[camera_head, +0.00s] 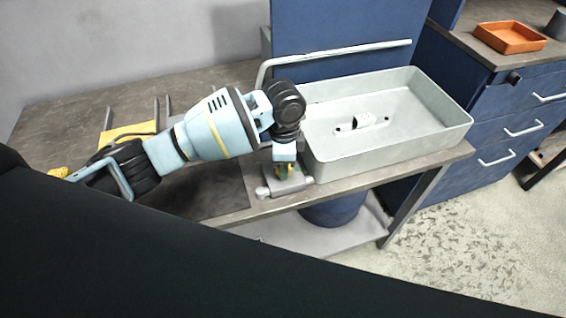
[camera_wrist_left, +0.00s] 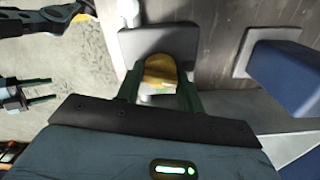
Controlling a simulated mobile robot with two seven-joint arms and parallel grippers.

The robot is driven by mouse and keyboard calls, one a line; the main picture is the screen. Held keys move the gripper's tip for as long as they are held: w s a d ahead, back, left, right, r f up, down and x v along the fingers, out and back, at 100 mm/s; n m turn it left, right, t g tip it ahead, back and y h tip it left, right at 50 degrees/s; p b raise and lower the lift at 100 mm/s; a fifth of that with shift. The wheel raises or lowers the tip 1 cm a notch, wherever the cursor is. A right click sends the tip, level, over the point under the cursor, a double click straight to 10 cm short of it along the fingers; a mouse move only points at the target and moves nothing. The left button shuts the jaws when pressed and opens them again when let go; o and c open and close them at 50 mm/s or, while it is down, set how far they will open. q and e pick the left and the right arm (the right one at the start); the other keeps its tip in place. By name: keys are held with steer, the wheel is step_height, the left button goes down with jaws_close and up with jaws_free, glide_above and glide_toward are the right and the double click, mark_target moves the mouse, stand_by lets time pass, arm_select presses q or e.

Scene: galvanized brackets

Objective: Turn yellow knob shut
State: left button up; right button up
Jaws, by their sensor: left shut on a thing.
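The yellow knob (camera_wrist_left: 160,72) sits over a grey base plate (camera_wrist_left: 128,44) in the left wrist view. My left gripper (camera_wrist_left: 160,92) is shut on the knob, with a dark green finger on each side. In the head view, my left gripper (camera_head: 284,172) points down at the small grey base (camera_head: 290,187) on the bench's front edge, beside the basin. The knob is mostly hidden by the fingers there. My right gripper (camera_wrist_left: 52,91) shows at the left of the left wrist view, off the bench, its two fingers apart and nothing between them.
A grey basin (camera_head: 440,122) stands just right of my left gripper, with a pale pipe (camera_head: 340,50) behind it. A yellow item (camera_head: 122,133) lies on the bench (camera_head: 75,95) at the left. An orange tray (camera_head: 510,38) sits on blue drawers (camera_head: 478,120) at the right.

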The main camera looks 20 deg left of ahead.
arm_select(q)
steer(key=shift+w+r+n, duration=0.1)
steer(key=shift+n, duration=1.4)
steer(key=o, duration=1)
steer(key=shift+r, duration=3.85)
